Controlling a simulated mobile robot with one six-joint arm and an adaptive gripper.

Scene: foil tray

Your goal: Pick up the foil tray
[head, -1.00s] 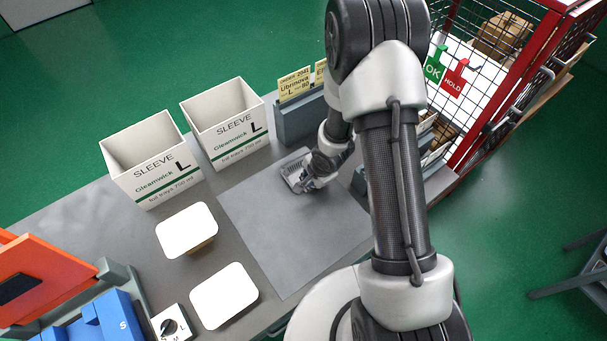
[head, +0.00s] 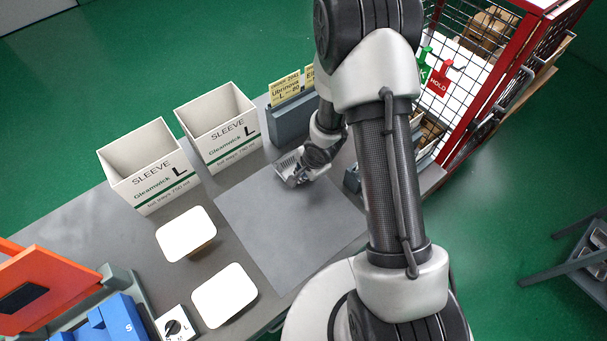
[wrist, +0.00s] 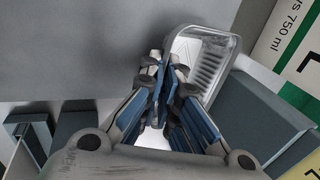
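The foil tray (head: 287,167) is a small silvery tray with a ribbed inside. In the head view it is at the far end of the grey mat (head: 280,235), partly hidden by my gripper (head: 303,172). In the wrist view the tray (wrist: 208,62) shows beyond and to the right of the fingers. My gripper (wrist: 165,75) has its blue-padded fingers drawn together at the tray's near left wall, and looks shut on it. The tray seems slightly raised and tilted; the gap beneath it is hard to see.
Two white sleeve boxes (head: 147,172) (head: 218,130) stand left of the mat. A grey card holder (head: 290,125) stands close behind the tray. Two white-topped trays (head: 186,234) (head: 224,295) are at the near left. A red wire cage (head: 490,85) is at the right.

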